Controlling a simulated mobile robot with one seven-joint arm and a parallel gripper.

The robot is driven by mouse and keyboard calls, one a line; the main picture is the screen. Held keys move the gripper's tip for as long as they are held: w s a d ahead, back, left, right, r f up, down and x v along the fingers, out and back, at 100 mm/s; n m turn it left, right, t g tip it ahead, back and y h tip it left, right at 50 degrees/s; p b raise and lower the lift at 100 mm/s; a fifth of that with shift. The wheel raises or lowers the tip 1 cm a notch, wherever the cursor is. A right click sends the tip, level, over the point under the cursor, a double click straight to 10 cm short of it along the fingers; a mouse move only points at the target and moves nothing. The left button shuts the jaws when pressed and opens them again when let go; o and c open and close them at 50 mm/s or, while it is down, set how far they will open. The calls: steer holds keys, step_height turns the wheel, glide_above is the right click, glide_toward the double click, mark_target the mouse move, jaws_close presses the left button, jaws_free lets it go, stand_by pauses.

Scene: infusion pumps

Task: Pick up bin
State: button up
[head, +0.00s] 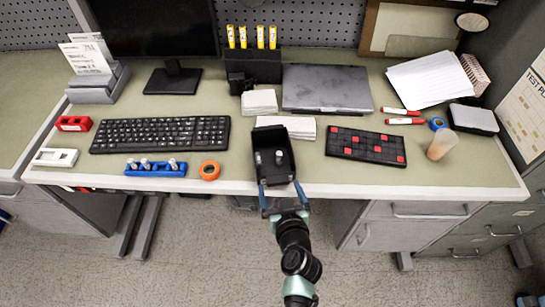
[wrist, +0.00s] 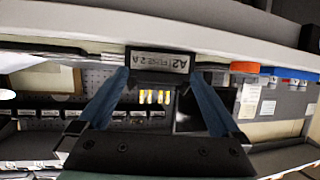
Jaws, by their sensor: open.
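A black open-topped bin (head: 273,140) sits at the front edge of the desk, with two small silver pieces in it. In the wrist view its front (wrist: 160,62) carries a label reading "A2" and what looks like "FUSE 2A". My gripper (head: 280,189) is at the bin's near end, just over the desk's front edge. Its blue fingers are apart, and in the wrist view the open gripper (wrist: 158,78) has one fingertip near each side of the labelled front. I cannot tell whether the fingers touch the bin.
A keyboard (head: 160,134), a blue holder (head: 155,168) and orange tape (head: 209,170) lie left of the bin. White papers (head: 290,127) and a closed laptop (head: 326,87) are behind it. A black-and-red keypad (head: 365,146) is to the right, with bare desk between.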

steer(key=c, duration=1.3)
steer(key=shift+r, duration=0.1)
steer(key=shift+c, duration=0.2)
